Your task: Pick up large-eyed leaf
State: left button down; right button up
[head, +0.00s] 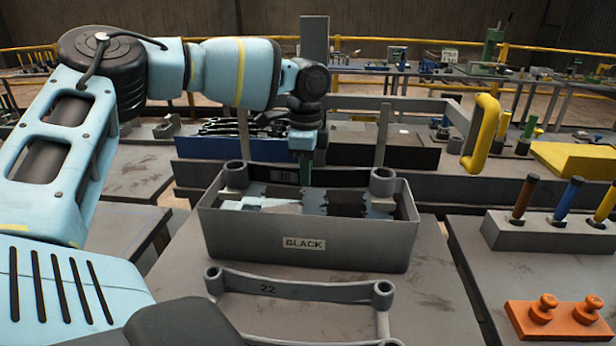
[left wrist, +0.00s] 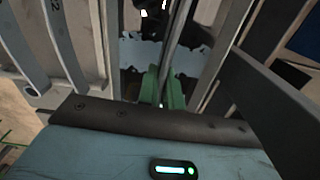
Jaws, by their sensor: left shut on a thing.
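A grey leaf (head: 340,177) with a large round eye at each end and a mark that looks like 30 lies across the back of the grey bin labelled BLACK (head: 230,236). My left gripper (head: 305,172) comes down from above at the middle of this leaf, its green fingers shut on it. In the left wrist view the green fingers (left wrist: 163,88) close at a thin grey bar (left wrist: 181,40). The finger tips are partly hidden. Another eyed leaf, marked 22 (head: 310,289), lies in front of the bin. My right gripper is not in view.
Dark and pale jagged pieces (head: 345,203) lie in the bin. Grey uprights and a long blue tray (head: 205,148) stand behind it. At the right are a yellow handle (head: 482,130), a block with coloured handles (head: 505,228) and an orange block (head: 560,322).

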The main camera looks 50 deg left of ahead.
pick_arm(q)
jog(key=shift+w+r, duration=0.1)
jog(key=shift+r, duration=0.2)
notch_tip(320, 180, up, 10)
jog(key=shift+f, duration=0.1)
dwell(0.4)
